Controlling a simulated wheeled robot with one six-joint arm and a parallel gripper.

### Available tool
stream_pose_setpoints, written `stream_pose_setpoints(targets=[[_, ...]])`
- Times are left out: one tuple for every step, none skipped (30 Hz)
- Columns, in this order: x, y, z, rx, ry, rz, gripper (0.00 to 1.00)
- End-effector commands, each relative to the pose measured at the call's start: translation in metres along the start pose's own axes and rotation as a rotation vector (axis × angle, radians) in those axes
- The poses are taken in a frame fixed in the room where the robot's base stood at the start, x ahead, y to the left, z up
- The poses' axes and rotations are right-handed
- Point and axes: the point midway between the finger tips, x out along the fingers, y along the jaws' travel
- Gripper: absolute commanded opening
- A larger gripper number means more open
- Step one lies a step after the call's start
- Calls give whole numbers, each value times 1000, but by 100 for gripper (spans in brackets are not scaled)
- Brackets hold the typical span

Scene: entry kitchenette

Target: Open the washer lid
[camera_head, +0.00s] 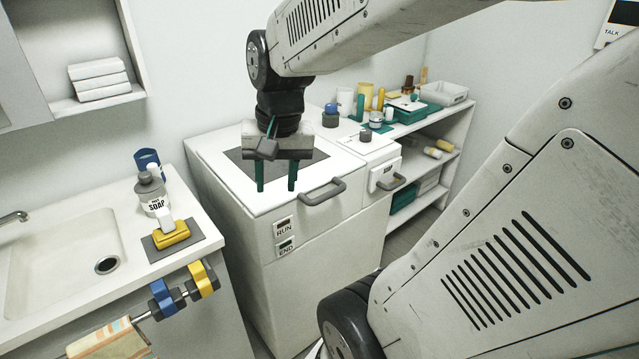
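The white washer (300,262) stands in the middle, with RUN and END labels on its front. Its lid (222,189) lies flat and closed on top, with a dark grey panel (236,165) set in it. A grey bar handle (323,191) sticks out from the lid's front edge. My gripper (276,189) points down over the lid, just left of the handle. Its two teal fingers are apart with nothing between them. I cannot tell whether the fingertips touch the lid. The gripper hides part of the grey panel.
A sink counter (190,230) with a soap bottle (152,193) and yellow sponge (171,234) stands left. Right of the washer is a small drawer unit (383,175) with a handle, then a shelf (455,125) holding several items. Cups and jars stand behind. My arm covers the right foreground.

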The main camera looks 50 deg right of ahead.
Motion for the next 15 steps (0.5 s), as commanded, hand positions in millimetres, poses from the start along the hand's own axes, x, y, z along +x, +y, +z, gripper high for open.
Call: stream_pose_setpoints(targets=[[12,14,-26,150,-4,1,40],[18,22,-41,235,2,-2,40],[26,36,-59,351,8,-6,40],[32,46,-72,433,14,-9,40],[38,58,-84,511,20,-11,40],[46,74,-98,611,28,-14,40],[52,85,-107,680,33,-17,40],[57,97,-115,743,38,-18,40],[63,111,-125,819,46,-21,40],[68,121,-130,869,49,-22,40],[72,130,-135,914,54,-24,40],[76,140,-140,964,58,-26,40],[78,146,-143,992,62,-27,40],[80,151,-145,1018,66,-28,40],[83,156,-148,1041,68,-28,40]])
